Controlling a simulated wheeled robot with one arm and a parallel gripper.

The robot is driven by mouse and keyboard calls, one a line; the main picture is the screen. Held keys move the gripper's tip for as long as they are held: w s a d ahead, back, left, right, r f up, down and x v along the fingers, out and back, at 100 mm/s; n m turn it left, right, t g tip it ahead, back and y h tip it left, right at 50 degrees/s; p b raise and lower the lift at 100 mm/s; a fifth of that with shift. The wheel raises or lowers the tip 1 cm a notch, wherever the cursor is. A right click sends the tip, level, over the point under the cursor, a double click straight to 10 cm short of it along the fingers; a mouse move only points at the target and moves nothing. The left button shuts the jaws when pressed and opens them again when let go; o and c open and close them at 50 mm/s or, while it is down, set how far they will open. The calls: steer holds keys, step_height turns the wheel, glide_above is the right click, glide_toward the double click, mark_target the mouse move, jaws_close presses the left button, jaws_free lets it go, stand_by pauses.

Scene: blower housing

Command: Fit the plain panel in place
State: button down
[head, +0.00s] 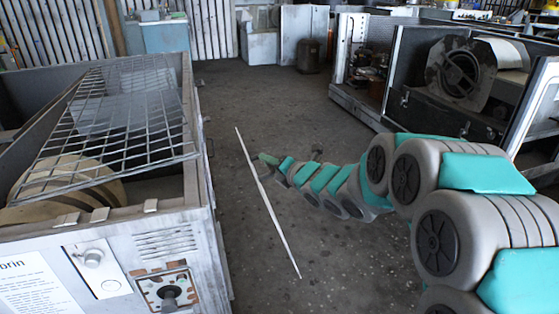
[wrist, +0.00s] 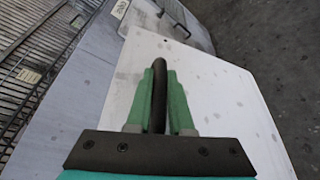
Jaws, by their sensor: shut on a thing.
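The plain panel (head: 271,211) is seen almost edge-on in the head view, as a thin pale strip tilted above the floor, to the right of the left-hand housing (head: 165,222). In the wrist view the panel (wrist: 225,95) is a flat pale plate with faint spots and a dark bar handle (wrist: 159,95). My gripper (head: 268,159) is at the panel's upper part. Its green fingers (wrist: 160,78) are shut on the handle. In the head view a gap of floor shows between panel and housing. The panel's far side is hidden.
A wire grille (head: 110,115) lies over the left housing's open top, above a curved tan part (head: 65,180). The housing's front carries a knob (head: 93,257). Another open housing with a round blower (head: 462,75) stands at right. Floor (head: 250,100) between them is mostly clear.

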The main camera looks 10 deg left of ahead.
steer(key=s+a+b, duration=0.6)
steer(key=a+b, duration=0.1)
steer(key=a, duration=0.3)
steer(key=shift+s+a+f, duration=0.2)
steer(key=shift+a+f, duration=0.05)
steer(key=shift+f, duration=0.05)
stand_by(0.4)
steer(key=shift+s+d+r+m, duration=0.1)
steer(key=shift+s+d+m, duration=0.05)
steer(key=shift+m, duration=0.15)
steer(key=shift+s+b, duration=0.1)
steer(key=shift+b, duration=0.3)
steer(key=shift+f, duration=0.2)
